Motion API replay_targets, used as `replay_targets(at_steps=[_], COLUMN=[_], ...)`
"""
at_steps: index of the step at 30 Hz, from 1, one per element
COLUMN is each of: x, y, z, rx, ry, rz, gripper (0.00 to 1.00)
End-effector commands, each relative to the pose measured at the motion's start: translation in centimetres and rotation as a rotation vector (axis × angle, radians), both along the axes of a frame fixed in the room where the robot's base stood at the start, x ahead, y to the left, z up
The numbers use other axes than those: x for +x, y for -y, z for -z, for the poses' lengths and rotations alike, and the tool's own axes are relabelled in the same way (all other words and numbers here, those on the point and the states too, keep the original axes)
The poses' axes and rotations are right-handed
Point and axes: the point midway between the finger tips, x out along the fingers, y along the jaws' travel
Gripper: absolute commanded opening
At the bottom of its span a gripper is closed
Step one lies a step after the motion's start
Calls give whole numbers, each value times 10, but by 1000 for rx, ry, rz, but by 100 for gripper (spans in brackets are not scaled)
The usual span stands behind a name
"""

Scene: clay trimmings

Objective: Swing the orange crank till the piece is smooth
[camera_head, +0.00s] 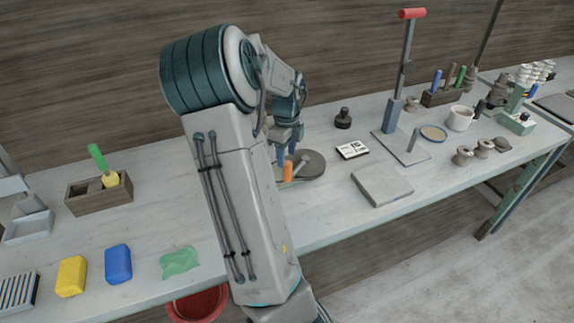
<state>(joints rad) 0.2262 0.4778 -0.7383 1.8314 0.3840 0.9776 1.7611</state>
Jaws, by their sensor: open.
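The orange crank handle (288,171) stands upright near the middle of the bench, just right of my arm. Behind and beside it lies a round dark grey disc (314,165), partly hidden by the handle and my arm. A short grey lever shows beside the handle. My gripper (285,155) points down with bluish fingers just above and behind the orange handle. It is open. I cannot tell whether a finger touches the handle. My arm hides much of the device and its left side. No separate clay piece can be made out on the disc.
A white label card (352,150), a grey slab (382,186) and a red-handled lever press (405,75) stand to the right. A wooden box (85,201), yellow block (71,276), blue block (118,264) and green cloth (180,262) lie left. A red bowl (197,305) is below the bench edge.

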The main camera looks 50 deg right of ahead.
Motion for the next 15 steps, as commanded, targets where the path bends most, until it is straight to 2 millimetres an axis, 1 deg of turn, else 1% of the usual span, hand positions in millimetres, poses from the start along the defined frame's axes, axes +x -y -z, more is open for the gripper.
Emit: replay_targets(at_steps=[1,6,10,15], x=[1,0,0,0], y=[1,0,1,0], z=[-13,-48,-64,-74], rx=[-4,-3,-3,-1], ry=[4,4,2,1], rz=[-2,-1,-1,0], gripper=[47,47,47,47])
